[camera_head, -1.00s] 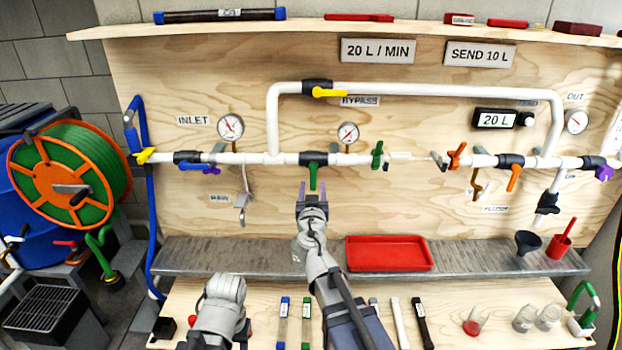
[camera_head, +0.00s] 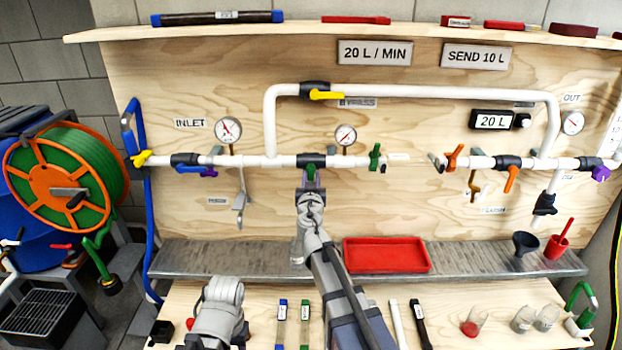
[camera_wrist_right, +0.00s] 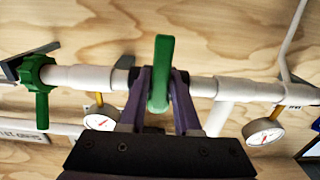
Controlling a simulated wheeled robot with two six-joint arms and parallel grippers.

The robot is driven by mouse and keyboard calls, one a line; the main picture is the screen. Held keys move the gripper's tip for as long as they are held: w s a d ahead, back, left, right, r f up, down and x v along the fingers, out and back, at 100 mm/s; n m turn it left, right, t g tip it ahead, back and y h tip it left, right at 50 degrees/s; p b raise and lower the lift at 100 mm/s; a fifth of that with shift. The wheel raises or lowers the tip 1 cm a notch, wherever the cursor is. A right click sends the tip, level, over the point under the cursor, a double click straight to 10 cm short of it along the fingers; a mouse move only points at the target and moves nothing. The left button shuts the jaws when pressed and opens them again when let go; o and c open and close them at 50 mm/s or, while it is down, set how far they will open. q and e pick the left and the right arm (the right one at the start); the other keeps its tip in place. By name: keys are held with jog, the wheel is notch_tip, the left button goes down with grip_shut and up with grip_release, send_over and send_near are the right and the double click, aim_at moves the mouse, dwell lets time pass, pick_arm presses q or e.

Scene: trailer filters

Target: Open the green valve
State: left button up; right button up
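The green valve's lever handle (camera_head: 311,173) hangs down from the white pipe, below the dark valve body (camera_head: 310,160). In the right wrist view, which looks upside down, the green handle (camera_wrist_right: 160,75) points up between the purple fingers of my right gripper (camera_wrist_right: 161,98). The fingers stand on either side of the handle, with a gap at the right finger. The left finger is very close to it; contact is unclear. In the head view my right gripper (camera_head: 311,187) is at the handle, partly hiding it. My left arm is low at the left; its fingers do not show.
Another green valve (camera_head: 375,157) sits on the pipe to the right. A yellow-handled bypass valve (camera_head: 326,95) is above, and a gauge (camera_head: 345,135) is nearby. A red tray (camera_head: 386,255) lies on the metal shelf (camera_head: 215,259) below.

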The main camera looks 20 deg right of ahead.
grip_shut()
dwell(1.0)
